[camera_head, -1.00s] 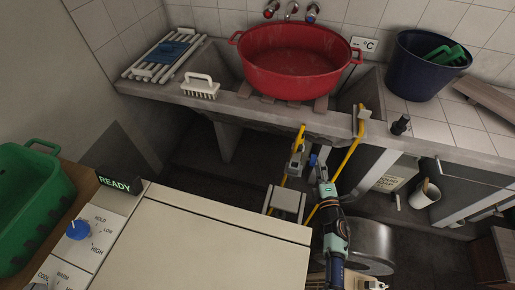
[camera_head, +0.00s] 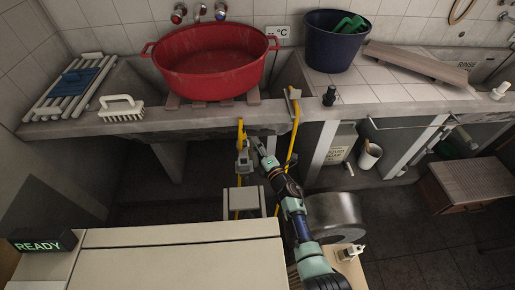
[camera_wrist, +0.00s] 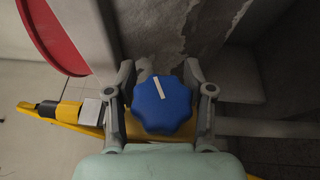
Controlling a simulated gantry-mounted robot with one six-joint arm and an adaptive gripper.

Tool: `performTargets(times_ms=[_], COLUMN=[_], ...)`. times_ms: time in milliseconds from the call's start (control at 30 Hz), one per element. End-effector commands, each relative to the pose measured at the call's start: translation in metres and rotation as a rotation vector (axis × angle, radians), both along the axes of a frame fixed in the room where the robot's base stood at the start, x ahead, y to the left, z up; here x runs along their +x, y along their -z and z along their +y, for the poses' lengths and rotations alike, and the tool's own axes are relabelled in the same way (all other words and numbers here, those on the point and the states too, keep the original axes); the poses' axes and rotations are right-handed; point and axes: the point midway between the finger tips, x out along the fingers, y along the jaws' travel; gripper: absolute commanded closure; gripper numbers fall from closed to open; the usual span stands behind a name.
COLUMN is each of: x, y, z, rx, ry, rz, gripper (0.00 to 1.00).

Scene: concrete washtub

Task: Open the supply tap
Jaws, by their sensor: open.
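The supply tap shows in the wrist view as a blue lobed knob (camera_wrist: 162,104) with a white mark line on its face, sitting on a yellow pipe. My gripper (camera_wrist: 160,70) is open, with one grey finger on each side of the knob. The fingertips reach past the knob, and I cannot tell whether the fingers touch it. In the head view my gripper (camera_head: 260,148) is under the washtub's front edge, beside the yellow pipework (camera_head: 241,165). The knob cannot be made out there.
The red basin (camera_head: 212,68) sits on the concrete washtub ledge (camera_head: 200,122) above my gripper. A dark blue bucket (camera_head: 325,45) and a scrubbing brush (camera_head: 121,108) stand on the ledge. A metal drum (camera_head: 335,215) is right of my arm. The white machine top (camera_head: 180,262) is in front.

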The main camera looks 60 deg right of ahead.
Motion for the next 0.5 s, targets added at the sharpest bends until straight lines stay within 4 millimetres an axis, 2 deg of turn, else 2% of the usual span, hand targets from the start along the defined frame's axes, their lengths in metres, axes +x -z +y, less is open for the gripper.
performTargets(times_ms=[33,200,300,500], x=[-0.0001,-0.0002,-0.0003,-0.0003], y=[-0.0002,-0.0002,-0.0003,-0.0009], z=[0.0001,0.0001,0.0001,-0.0001], rx=[0.000,0.000,0.000,0.000], ry=[0.000,0.000,0.000,0.001], rz=[0.000,0.000,-0.001,-0.002], gripper=[0.51,0.79,0.92,0.94])
